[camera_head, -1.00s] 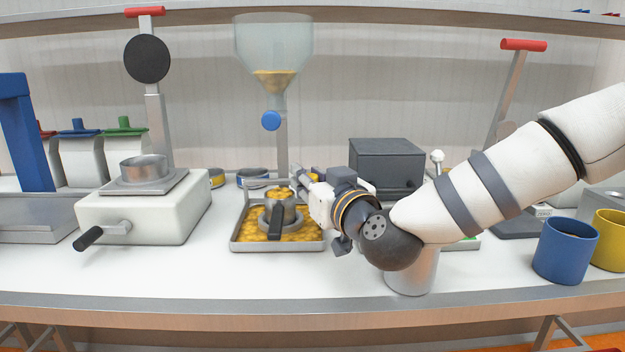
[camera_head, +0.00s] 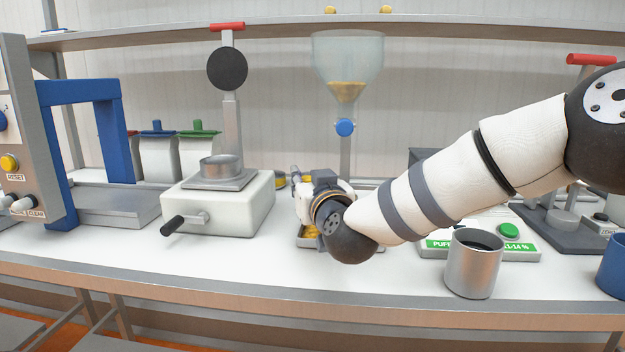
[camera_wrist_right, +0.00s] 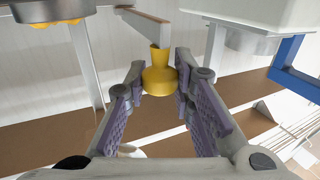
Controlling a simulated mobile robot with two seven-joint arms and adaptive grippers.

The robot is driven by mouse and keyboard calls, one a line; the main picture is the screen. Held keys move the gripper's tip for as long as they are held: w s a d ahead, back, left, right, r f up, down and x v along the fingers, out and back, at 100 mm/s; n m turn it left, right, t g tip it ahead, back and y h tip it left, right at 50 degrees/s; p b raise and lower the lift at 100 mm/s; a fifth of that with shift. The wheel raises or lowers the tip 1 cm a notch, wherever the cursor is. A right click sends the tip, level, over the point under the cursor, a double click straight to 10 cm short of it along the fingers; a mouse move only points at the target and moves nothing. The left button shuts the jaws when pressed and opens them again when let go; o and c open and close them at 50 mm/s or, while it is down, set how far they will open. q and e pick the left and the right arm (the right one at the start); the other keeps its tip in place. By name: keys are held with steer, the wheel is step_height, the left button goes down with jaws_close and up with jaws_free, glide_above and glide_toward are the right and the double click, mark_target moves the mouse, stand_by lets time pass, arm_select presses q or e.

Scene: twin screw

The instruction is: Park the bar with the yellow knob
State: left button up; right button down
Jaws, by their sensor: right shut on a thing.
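My right gripper (camera_wrist_right: 160,84) is shut on a yellow knob (camera_wrist_right: 158,76) in the right wrist view. The knob has a round body and a narrower neck. A flat pale bar (camera_wrist_right: 147,23) with a brown edge meets the neck and runs away to the upper left. In the head view my right gripper (camera_head: 301,182) is above the counter, between the white crank box and the hopper's post. My own wrist hides most of it, and I cannot make out the bar there. My left gripper is not in view.
A white crank box (camera_head: 217,205) stands left of my gripper. A blue frame machine (camera_head: 82,92) is farther left. A glass hopper (camera_head: 347,65) stands behind. A tray (camera_head: 303,243) is mostly hidden under my wrist. A metal cup (camera_head: 473,265) stands at the front right.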

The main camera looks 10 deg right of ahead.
steer(key=c, duration=1.5)
jaws_free()
steer(key=shift+a, duration=0.15)
steer(key=shift+o, duration=0.7)
steer(key=shift+w+a, duration=0.1)
steer(key=shift+a, duration=0.05)
steer(key=s+d, duration=0.1)
steer(key=s, duration=1.1)
steer(key=shift+d, duration=0.25)
